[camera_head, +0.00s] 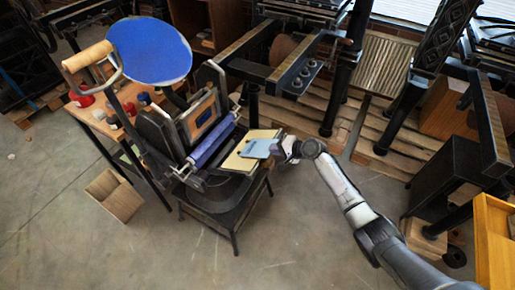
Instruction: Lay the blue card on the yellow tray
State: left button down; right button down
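The light blue card (257,148) shows over the pale yellow tray (236,163) of the small black hand press in the middle of the view. I cannot tell whether the card lies flat on the tray or is held just above it. My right gripper (278,150) is at the card's right edge, its arm coming from the lower right. Its fingertips meet the card's edge in the picture, but they are too small to show whether they are shut on it. My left gripper is not in view.
The press has a round blue disc (150,50), a blue roller (211,146) and a wooden-handled lever (88,56) left of the tray. A wooden table (92,118) with small pots stands behind it. Larger black presses fill the back right.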

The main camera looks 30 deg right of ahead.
jog(key=shift+s+r, duration=0.1)
jog(key=shift+s, duration=0.05)
jog(key=s+d+r+p, duration=0.2)
jog(key=s+r+p, duration=0.2)
jog(key=p, duration=0.3)
jog(key=shift+s+d+r+p, duration=0.15)
jog(key=shift+d+r+p, duration=0.2)
jog(key=shift+r, duration=0.45)
dwell(0.4)
dwell(0.4)
